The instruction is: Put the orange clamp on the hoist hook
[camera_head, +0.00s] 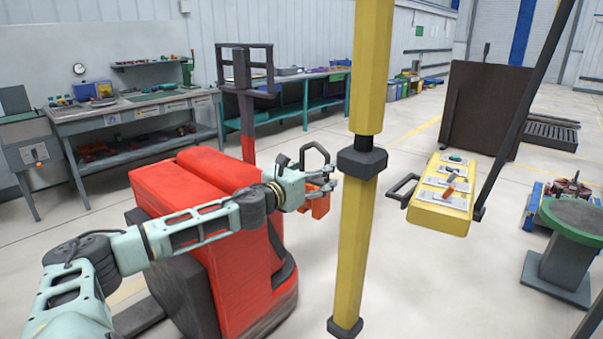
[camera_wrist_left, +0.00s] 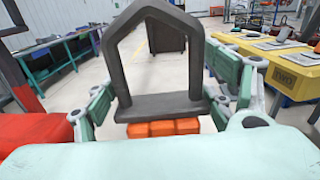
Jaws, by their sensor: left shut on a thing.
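My left gripper (camera_head: 326,184) is shut on the orange clamp (camera_head: 319,204) and holds it in the air, just left of the yellow hanging column. The clamp has an orange body and a dark loop that stands up above the fingers. In the left wrist view, the dark loop of the clamp (camera_wrist_left: 192,50) is upright between the fingers of my left gripper (camera_wrist_left: 172,98), with orange blocks below. The yellow column (camera_head: 370,70) has a dark collar midway and a dark lower end. I cannot make out a clear hook on it. My right gripper is not in view.
A red machine (camera_head: 190,200) stands under my left arm. A yellow control box (camera_head: 443,195) with a dark handle hangs right of the column, on a dark slanted bar. A round green-rimmed stand (camera_head: 560,255) is at right. Workbenches (camera_head: 130,110) line the back wall.

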